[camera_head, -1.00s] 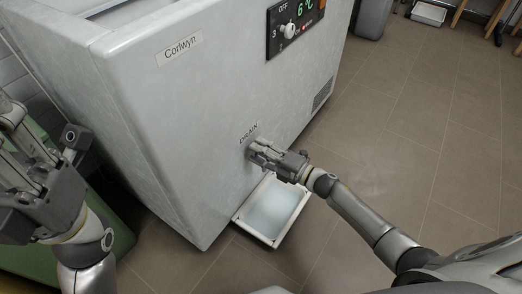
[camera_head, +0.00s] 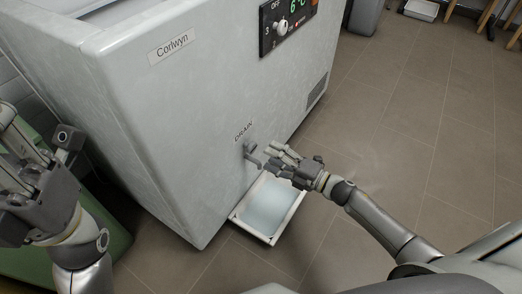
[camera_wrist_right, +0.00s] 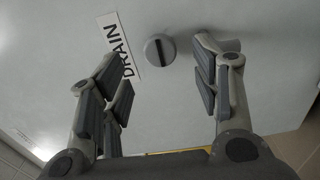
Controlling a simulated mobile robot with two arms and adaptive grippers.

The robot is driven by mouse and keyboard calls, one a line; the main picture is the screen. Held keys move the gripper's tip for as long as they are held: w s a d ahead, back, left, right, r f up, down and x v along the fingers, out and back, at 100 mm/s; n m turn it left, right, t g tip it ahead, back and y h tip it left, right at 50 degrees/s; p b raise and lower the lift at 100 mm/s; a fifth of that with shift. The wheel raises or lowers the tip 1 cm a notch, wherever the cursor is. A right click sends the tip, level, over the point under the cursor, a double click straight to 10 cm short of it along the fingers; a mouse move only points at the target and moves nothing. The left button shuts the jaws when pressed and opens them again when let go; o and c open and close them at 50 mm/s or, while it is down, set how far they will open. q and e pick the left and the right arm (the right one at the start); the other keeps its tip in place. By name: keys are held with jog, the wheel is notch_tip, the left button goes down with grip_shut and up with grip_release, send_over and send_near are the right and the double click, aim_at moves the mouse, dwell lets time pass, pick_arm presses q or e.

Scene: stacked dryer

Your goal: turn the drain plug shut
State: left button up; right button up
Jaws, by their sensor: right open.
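The drain plug (camera_head: 249,147) is a small grey round knob low on the white chest's side, just below the DRAIN label (camera_head: 244,131). The right wrist view shows the plug (camera_wrist_right: 160,50) face on, with a dark slot running nearly upright in the picture. My right gripper (camera_head: 266,156) is open and empty, just off the panel in front of the plug. In the wrist view its fingers (camera_wrist_right: 166,62) are spread to either side of the plug, not touching it. My left gripper (camera_head: 22,165) is at the left edge, far from the plug; its fingertips are partly cut off.
A white tray (camera_head: 239,216) holding pale liquid lies on the floor below the plug. The chest (camera_head: 165,120) has a control panel (camera_head: 285,22) higher up. A green object (camera_head: 118,240) stands at the left.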

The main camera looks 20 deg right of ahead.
jog(key=v, duration=0.5)
jog(key=shift+s+d, duration=0.2)
dwell(0.3)
